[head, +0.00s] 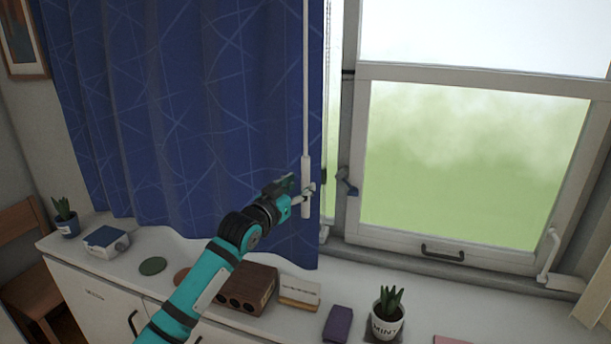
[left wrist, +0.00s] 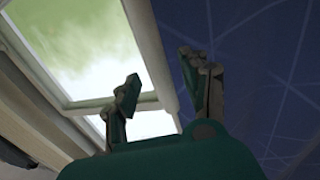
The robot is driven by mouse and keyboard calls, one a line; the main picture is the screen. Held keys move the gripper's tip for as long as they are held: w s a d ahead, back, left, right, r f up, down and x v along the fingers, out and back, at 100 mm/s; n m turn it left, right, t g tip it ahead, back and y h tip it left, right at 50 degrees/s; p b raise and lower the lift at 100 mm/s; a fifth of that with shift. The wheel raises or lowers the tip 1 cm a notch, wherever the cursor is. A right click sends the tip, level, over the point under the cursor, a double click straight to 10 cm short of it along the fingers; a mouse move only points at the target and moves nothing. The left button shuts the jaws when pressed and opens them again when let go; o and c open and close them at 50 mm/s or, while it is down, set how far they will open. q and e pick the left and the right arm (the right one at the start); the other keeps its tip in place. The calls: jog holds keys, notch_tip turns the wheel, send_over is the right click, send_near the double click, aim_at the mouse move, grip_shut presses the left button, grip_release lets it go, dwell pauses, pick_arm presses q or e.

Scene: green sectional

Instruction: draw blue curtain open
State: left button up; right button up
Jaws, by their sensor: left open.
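The blue curtain (head: 200,110) with pale crossing lines hangs over the left part of the window. It also shows at the right of the left wrist view (left wrist: 262,60). A thin white wand (head: 306,90) with a thicker handle (head: 306,205) hangs along its right edge. My left gripper (head: 304,192) is at the handle. In the left wrist view its two fingers (left wrist: 163,82) stand apart. Contact with the handle is unclear. My right gripper is not in view.
The white sill cabinet (head: 210,250) below holds a brown box (head: 247,288), a purple box (head: 338,323), a potted plant (head: 387,314) and a small plant (head: 65,217). The window (head: 470,150) at right is uncovered. A wooden chair (head: 25,250) stands at left.

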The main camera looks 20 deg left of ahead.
aim_at(304, 186)
pick_arm(q)
jog(key=shift+p+x, duration=0.4)
jog(key=shift+x, duration=1.4)
grip_shut()
jog(key=shift+w+d+f, duration=0.15)
jog(key=shift+w+f, duration=0.15)
jog(key=shift+f, duration=0.05)
